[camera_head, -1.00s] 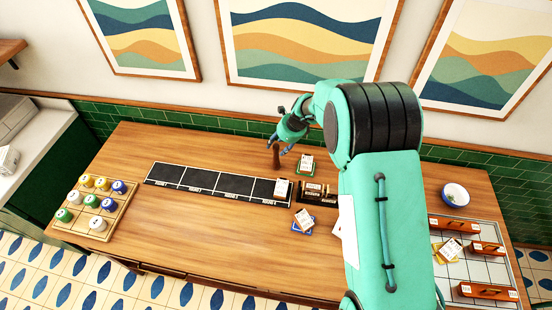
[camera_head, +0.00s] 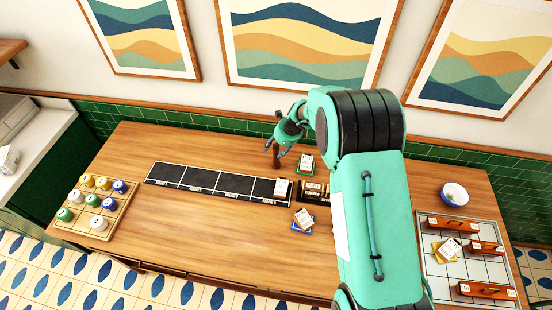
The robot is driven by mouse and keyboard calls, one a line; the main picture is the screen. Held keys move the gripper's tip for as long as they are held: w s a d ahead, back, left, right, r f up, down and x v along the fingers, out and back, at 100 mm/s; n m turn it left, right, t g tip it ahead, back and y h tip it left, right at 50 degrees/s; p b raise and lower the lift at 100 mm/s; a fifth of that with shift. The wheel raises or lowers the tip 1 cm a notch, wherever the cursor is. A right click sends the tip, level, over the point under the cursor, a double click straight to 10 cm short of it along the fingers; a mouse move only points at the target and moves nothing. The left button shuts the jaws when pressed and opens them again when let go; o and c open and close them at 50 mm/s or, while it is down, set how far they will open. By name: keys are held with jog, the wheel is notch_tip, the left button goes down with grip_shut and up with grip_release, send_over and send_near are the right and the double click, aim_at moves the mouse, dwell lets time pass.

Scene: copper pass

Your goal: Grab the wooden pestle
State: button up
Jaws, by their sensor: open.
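The wooden pestle (camera_head: 276,160) is a small dark brown upright piece near the back of the wooden table, just behind the right end of the black strip. My gripper (camera_head: 276,148) is right at it, reaching down from the upper right with its fingers on either side of the pestle's upper part. The fingers are open. The pestle's top is partly hidden by the fingers, and I cannot tell whether they touch it.
A black sectioned strip (camera_head: 200,179) lies in front. Cards on a green base (camera_head: 306,163) stand close to the right, with a dark card rack (camera_head: 314,188) nearer. A bowl (camera_head: 454,194) and grid board (camera_head: 427,262) are at right.

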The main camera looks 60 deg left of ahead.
grip_shut()
jog(key=shift+r, duration=0.1)
jog(key=shift+r+b, duration=0.55)
jog(key=shift+r, duration=4.35)
